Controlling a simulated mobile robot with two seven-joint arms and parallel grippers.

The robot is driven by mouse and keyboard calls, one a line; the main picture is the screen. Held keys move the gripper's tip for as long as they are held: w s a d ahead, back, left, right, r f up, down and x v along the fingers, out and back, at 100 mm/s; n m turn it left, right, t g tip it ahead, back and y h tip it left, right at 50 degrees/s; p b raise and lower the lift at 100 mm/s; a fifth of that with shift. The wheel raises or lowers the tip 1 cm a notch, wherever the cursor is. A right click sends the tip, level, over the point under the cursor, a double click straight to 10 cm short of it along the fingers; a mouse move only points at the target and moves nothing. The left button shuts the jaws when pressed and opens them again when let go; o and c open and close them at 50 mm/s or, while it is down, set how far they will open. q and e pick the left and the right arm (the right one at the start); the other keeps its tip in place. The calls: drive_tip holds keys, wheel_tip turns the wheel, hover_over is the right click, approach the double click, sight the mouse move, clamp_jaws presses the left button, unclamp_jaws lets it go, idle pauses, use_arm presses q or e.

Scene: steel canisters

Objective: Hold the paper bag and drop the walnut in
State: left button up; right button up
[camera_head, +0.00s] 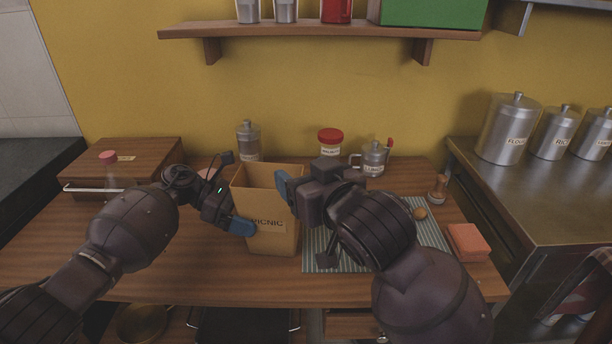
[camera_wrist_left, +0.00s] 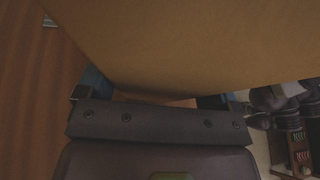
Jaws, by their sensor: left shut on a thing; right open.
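The brown paper bag (camera_head: 276,240), labelled PICNIC, stands upright and open-topped on the wooden counter. My left gripper (camera_head: 241,227) is shut on the bag at its left side; one blue fingertip lies across the lower front. The bag's wall (camera_wrist_left: 200,45) fills the upper left wrist view. My right gripper (camera_head: 285,188) is open, with a blue fingertip at the bag's upper right edge; its other finger is hidden. A small round brown thing, seemingly the walnut (camera_head: 420,213), lies on the striped cloth (camera_head: 432,234), right of my right arm and apart from that gripper.
Behind stand a grey-lidded jar (camera_head: 248,142), a red-lidded jar (camera_head: 330,142) and a metal pot (camera_head: 374,158). A wooden box (camera_head: 125,155) is at the left. Folded orange cloths (camera_head: 467,242) and a small wooden-based item (camera_head: 438,188) are at the right. A shelf (camera_head: 320,33) hangs above.

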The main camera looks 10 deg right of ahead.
idle(0.4)
use_arm(q)
drive_tip(key=o, duration=0.7)
